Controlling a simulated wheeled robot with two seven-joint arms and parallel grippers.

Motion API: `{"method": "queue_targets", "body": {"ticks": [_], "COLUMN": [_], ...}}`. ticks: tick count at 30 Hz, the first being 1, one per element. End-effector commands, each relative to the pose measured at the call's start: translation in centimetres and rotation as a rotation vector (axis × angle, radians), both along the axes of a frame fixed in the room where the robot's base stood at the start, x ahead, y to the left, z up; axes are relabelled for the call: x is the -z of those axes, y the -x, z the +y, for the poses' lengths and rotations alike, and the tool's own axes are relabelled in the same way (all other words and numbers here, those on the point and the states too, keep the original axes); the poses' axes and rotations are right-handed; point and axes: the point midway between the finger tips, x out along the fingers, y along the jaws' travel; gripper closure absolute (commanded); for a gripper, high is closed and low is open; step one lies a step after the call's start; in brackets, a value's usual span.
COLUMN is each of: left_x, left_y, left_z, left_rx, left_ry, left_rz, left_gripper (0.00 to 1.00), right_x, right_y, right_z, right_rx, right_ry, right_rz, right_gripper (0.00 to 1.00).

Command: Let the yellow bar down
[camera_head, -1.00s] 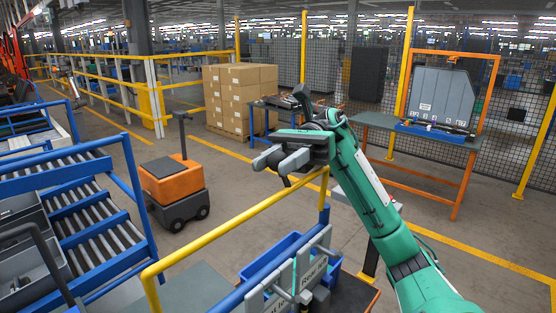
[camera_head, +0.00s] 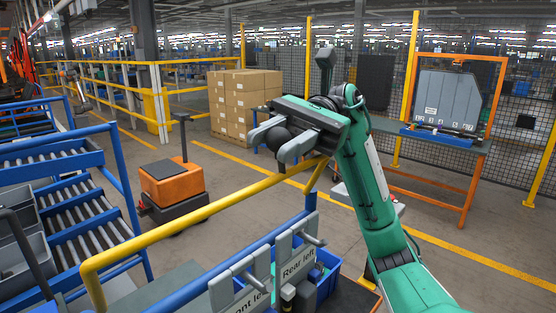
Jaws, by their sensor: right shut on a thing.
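The yellow bar (camera_head: 200,215) runs slanting from the lower left up to the middle right in front of me, above the blue frame of the station. Its right end bends down near a blue post. My right gripper (camera_head: 279,145) is at the bar's upper right part, its two grey fingers closed about a dark round knob there. How the knob joins the bar is hidden by the fingers. My left gripper is not in view.
Signs reading "Rear left" (camera_head: 298,268) and "Front left" hang below the bar, beside a blue bin (camera_head: 328,274). An orange cart (camera_head: 172,183) stands beyond the bar. A blue roller conveyor (camera_head: 75,215) is at left. Stacked boxes (camera_head: 243,104) and an orange-framed bench (camera_head: 470,172) stand behind.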

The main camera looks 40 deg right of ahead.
Motion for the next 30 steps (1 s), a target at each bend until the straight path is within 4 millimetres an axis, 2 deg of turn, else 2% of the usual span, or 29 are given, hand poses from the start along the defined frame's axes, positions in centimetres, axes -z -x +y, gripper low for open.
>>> {"method": "queue_targets", "body": {"ticks": [1, 8, 10, 12, 18, 24, 30], "left_x": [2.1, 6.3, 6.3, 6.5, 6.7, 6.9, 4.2], "left_y": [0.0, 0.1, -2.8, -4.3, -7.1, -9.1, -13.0], "left_z": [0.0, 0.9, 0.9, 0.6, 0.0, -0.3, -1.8], "left_rx": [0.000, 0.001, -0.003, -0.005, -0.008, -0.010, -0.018], "left_ry": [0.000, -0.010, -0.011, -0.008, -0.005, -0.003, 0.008], "left_rz": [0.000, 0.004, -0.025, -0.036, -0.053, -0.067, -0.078], "left_gripper": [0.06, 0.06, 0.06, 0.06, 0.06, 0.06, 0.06], "right_x": [1.1, 2.1, 2.5, 2.8, 3.6, 4.4, 5.4], "right_y": [0.6, 3.2, 3.9, 4.6, 5.9, 6.8, 7.6], "right_z": [0.0, -0.2, -0.2, -0.3, -0.4, -0.5, -0.6], "right_rx": [-0.001, 0.001, 0.002, 0.000, 0.000, 0.001, 0.001], "right_ry": [-0.007, -0.023, -0.029, -0.034, -0.043, -0.051, -0.060], "right_rz": [-0.046, -0.248, -0.311, -0.366, -0.485, -0.578, -0.670], "right_gripper": [1.00, 1.00, 1.00, 1.00, 1.00, 1.00, 1.00]}}
